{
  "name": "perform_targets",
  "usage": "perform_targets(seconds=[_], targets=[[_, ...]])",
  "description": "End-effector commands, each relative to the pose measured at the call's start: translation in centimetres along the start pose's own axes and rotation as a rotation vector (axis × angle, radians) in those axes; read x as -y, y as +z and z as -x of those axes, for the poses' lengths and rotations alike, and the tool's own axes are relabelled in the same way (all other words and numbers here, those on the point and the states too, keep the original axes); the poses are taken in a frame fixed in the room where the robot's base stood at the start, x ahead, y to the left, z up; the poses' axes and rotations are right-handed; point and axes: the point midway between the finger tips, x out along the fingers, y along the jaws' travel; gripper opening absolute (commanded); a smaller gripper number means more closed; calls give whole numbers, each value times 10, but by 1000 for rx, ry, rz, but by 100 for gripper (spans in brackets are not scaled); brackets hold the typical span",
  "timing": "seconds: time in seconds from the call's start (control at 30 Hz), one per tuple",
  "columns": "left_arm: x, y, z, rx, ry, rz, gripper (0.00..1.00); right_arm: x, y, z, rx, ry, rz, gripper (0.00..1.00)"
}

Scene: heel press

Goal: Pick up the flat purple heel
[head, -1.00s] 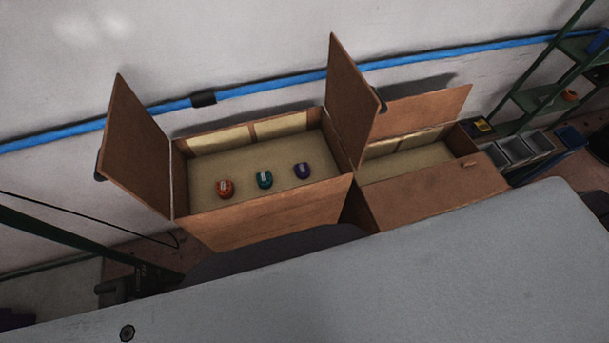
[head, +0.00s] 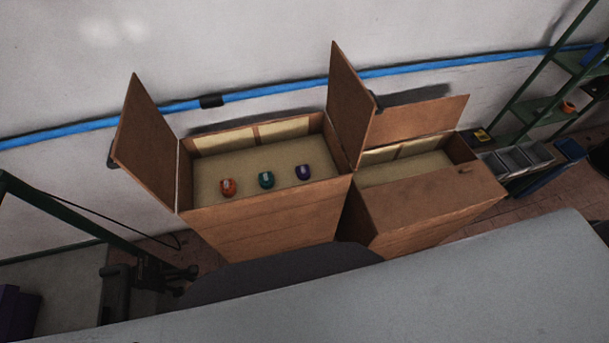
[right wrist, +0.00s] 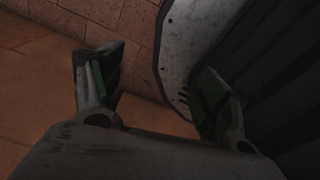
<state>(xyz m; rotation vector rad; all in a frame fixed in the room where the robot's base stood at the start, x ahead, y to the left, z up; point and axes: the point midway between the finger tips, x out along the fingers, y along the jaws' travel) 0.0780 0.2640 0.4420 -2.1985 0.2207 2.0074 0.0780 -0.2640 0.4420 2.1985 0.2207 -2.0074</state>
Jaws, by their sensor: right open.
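The purple heel (head: 303,172) lies at the right of a row of three small heels inside the open wooden cabinet, in the head view. A teal heel (head: 266,180) is in the middle and an orange-red heel (head: 228,187) at the left. My right gripper (right wrist: 155,85) shows in the right wrist view with its two fingers spread apart and nothing between them. It is over the floor, and no heel is in that view.
The open cabinet (head: 270,220) has raised doors (head: 148,145) at both sides. A second wooden cabinet (head: 430,205) stands to its right. Green shelving (head: 545,110) and grey bins (head: 515,158) are at the far right. A blue pipe (head: 270,89) runs along the wall.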

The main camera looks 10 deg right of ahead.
Motion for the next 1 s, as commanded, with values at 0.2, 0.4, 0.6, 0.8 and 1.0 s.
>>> perform_targets(seconds=[0.2,0.4,0.6,0.8,1.0], targets=[[0,0,0,0,0,0,34,0,-9,2,-5,0,-1,75],[0,0,-1,0,0,0,34,0,-20,4,-9,1,-2,75],[0,0,-1,0,0,0,34,-1,-37,8,-16,1,-4,75],[0,0,-2,0,0,0,34,-1,-64,18,-28,1,-7,75],[0,0,-4,0,0,0,34,-2,-105,36,-45,2,-10,75]])
